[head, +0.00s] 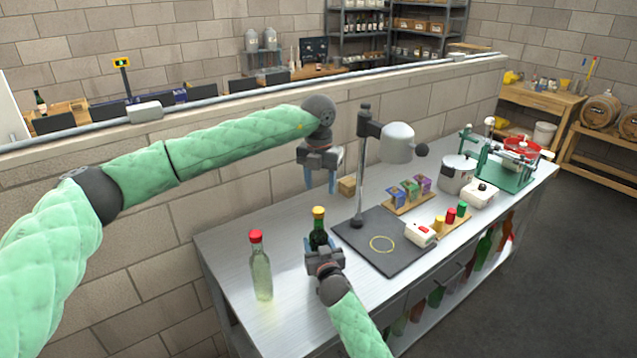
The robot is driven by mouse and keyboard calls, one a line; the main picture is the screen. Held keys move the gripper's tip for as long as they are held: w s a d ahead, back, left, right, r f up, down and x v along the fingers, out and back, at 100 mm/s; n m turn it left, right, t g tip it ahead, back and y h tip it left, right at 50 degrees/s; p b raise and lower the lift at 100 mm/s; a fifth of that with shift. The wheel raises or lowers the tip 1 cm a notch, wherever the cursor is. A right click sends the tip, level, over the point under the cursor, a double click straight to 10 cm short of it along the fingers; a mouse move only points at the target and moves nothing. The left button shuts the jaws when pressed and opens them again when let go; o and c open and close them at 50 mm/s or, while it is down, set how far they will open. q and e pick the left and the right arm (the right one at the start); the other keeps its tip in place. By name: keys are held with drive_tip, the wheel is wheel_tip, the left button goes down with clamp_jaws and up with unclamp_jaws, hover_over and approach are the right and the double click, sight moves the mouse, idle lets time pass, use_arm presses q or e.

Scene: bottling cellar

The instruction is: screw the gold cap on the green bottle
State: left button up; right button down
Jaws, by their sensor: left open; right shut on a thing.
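The green bottle (318,237) stands upright near the front left of the metal bench. The gold cap (319,212) sits on top of its neck; how tightly it is seated cannot be told. My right gripper (322,250) comes from the front and is shut on the green bottle, hiding its lower part. My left gripper (322,184) is open and empty, fingers pointing down. It hangs above the gold cap, apart from it.
A clear bottle with a red cap (261,272) stands left of the green bottle. A lamp stand (362,170) rises from the dark mat (380,255). A wooden rack with coloured caps (452,222) and a white device (421,234) are to the right.

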sight(319, 210)
use_arm(q)
drive_tip(key=n, duration=0.4)
drive_tip(key=shift+a, duration=0.1)
drive_tip(key=n, duration=0.4)
drive_tip(key=shift+n, duration=0.3)
drive_tip(key=n, duration=0.4)
drive_tip(key=shift+a, duration=0.1)
drive_tip(key=n, duration=0.3)
drive_tip(key=shift+n, duration=0.3)
drive_tip(key=shift+f, duration=0.1)
drive_tip(key=shift+f, duration=3.95)
drive_tip(key=shift+c, duration=0.4)
